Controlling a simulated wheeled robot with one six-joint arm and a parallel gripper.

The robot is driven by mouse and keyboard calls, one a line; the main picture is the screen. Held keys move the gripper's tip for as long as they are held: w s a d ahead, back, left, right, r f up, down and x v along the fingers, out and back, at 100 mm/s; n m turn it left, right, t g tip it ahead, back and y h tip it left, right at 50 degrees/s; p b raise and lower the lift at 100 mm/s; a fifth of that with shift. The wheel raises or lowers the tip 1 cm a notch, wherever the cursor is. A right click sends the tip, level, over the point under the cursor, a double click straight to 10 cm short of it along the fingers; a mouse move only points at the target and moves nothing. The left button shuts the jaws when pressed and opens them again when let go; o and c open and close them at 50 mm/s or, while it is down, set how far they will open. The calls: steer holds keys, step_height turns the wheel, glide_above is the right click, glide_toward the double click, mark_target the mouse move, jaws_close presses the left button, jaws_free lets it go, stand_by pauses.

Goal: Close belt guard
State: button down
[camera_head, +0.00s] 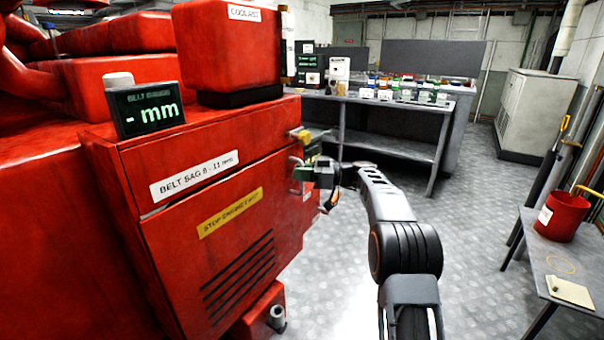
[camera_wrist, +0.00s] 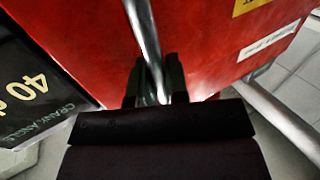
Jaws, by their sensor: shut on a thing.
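The belt guard (camera_head: 234,245) is a red panel with louvre slots and a yellow "STOP ENGINE FIRST" label, on the front of the red engine block. In the head view it lies nearly flush with the block; whether it is fully closed I cannot tell. My gripper (camera_head: 305,174) is at the guard's right edge, by a pale metal handle (camera_head: 296,161). In the wrist view the gripper (camera_wrist: 154,92) is shut on a metal bar (camera_wrist: 148,45), which runs up between the fingers against the red surface. The fingers hide part of the bar.
A gauge display (camera_head: 148,108) reading "- mm" and a red coolant tank (camera_head: 227,45) sit on the block. A workbench (camera_head: 400,120) with small items stands behind. A side table (camera_head: 560,265) with a red bucket (camera_head: 562,216) is at right. The floor between is clear.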

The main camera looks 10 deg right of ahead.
steer(key=c, duration=1.6)
jaws_free()
steer(key=shift+w+a+r, duration=0.1)
steer(key=shift+a+r, duration=0.05)
steer(key=shift+a, duration=0.05)
steer(key=shift+o, duration=0.8)
steer(key=shift+w+a, duration=0.15)
steer(key=o, duration=0.3)
steer(key=shift+d, duration=0.2)
steer(key=shift+d, duration=0.1)
steer(key=p+v, duration=0.2)
steer(key=v, duration=1.1)
steer(key=shift+s+d, duration=0.25)
steer(key=shift+d, duration=0.05)
steer(key=shift+f, duration=0.2)
